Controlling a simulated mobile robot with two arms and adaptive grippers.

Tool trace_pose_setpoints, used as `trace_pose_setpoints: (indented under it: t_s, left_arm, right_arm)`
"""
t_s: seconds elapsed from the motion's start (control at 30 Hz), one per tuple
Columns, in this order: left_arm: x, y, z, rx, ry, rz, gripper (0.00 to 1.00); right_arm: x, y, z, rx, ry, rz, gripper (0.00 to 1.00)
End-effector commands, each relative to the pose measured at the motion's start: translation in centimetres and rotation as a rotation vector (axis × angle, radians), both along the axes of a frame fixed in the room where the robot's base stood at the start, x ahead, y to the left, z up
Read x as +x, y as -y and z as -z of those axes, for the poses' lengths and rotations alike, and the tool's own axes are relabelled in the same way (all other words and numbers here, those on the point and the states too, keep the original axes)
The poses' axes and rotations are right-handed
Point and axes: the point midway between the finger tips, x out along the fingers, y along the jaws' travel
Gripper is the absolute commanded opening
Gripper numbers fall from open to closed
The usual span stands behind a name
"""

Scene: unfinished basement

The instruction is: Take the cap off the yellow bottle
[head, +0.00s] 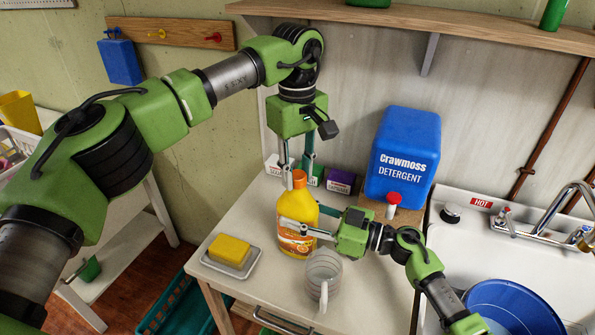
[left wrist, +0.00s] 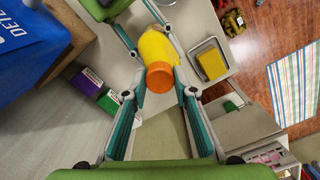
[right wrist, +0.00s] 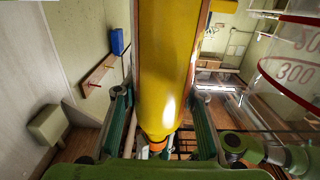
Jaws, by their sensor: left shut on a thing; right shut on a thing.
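The yellow bottle (head: 298,207) stands upright on the white worktop, with its orange cap (head: 299,179) on top. My left gripper (head: 298,172) points down from above with its fingers shut on the cap, one finger on each side. In the left wrist view the cap (left wrist: 160,76) lies between the fingertips, with the yellow body beyond it. My right gripper (head: 298,229) comes in level from the right and is shut around the bottle's body. In the right wrist view the yellow body (right wrist: 165,60) fills the space between the fingers.
A clear measuring cup (head: 322,278) stands close in front, below my right gripper. A yellow sponge (head: 230,250) on a dish is at the left. A blue detergent container (head: 403,155), small boxes (head: 341,181) and a red-topped bottle (head: 392,205) are behind. The sink (head: 530,262) is right.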

Motion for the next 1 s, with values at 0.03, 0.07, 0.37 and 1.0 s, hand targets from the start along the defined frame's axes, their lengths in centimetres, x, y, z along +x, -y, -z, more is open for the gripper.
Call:
trace_pose_setpoints:
  t_s: [0.03,0.07,0.37,1.0]
  left_arm:
    - [0.01,-0.03,-0.02,0.001,0.001,-0.092,0.0]
    - [0.0,-0.03,-0.02,0.001,0.001,-0.154,0.0]
    - [-0.02,0.0,-0.06,-0.001,0.001,-0.767,0.0]
    - [-0.02,0.15,-0.2,-0.003,-0.001,-2.077,0.0]
  right_arm:
    - [0.05,0.02,-0.1,0.001,0.002,0.001,0.0]
    - [0.05,0.02,-0.1,0.001,0.002,0.001,0.0]
    - [0.05,0.02,-0.1,0.001,0.001,0.001,0.0]
    - [0.02,-0.02,-0.11,0.0,0.003,0.0,0.0]
